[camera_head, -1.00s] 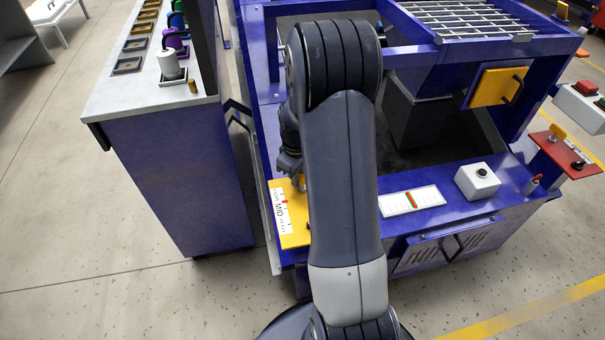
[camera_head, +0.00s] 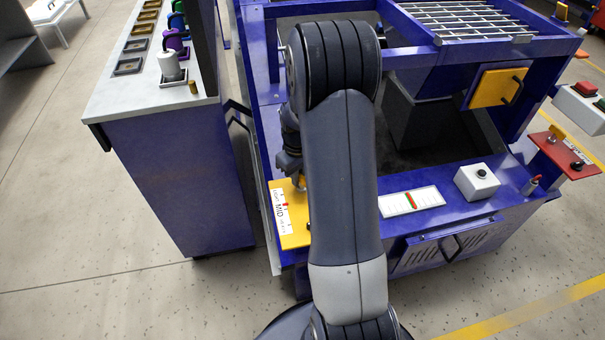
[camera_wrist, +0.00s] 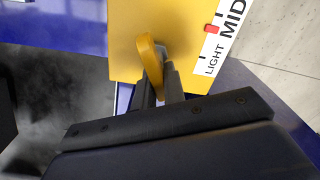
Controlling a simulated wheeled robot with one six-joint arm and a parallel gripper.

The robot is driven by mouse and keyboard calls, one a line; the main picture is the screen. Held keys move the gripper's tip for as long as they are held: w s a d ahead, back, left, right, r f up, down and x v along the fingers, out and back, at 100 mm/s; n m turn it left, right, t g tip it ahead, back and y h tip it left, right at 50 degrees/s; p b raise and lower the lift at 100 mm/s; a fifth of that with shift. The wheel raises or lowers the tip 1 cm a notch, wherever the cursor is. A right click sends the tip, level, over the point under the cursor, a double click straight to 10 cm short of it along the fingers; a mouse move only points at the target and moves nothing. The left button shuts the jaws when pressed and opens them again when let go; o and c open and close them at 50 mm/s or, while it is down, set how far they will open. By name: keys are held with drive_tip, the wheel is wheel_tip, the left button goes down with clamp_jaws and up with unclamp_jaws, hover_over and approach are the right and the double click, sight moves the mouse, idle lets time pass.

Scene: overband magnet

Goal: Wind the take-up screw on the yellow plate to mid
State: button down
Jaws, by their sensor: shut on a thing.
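The yellow plate (camera_head: 297,238) lies on the front left corner of the blue machine; it also shows in the wrist view (camera_wrist: 126,45). A white scale strip (camera_wrist: 221,45) on it reads LIGHT and MID in the wrist view. A red pointer (camera_wrist: 211,29) sits beside the strip between LIGHT and MID, close to the start of MID. The take-up screw's curved yellow handle (camera_wrist: 148,55) stands on the plate. My gripper (camera_wrist: 160,88) is shut on this handle. In the head view my arm hides part of the plate and most of the gripper (camera_head: 298,183).
A white gauge strip (camera_head: 411,201) with a red and green mark and a white button box (camera_head: 477,181) lie to the right on the machine's ledge. A grey-topped blue bench (camera_head: 135,105) stands to the left, with a narrow floor gap between.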

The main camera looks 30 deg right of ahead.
idle(0.3)
drive_tip(key=shift+d+m, duration=0.25)
drive_tip(key=shift+m, duration=1.25)
drive_tip(key=shift+m+p, duration=0.3)
drive_tip(key=shift+m, duration=0.3)
drive_tip(key=c, duration=1.9)
unclamp_jaws()
drive_tip(key=shift+d, duration=0.1)
drive_tip(key=o, duration=0.5)
wheel_tip(320, 180, up, 11)
drive_tip(key=p, duration=0.2)
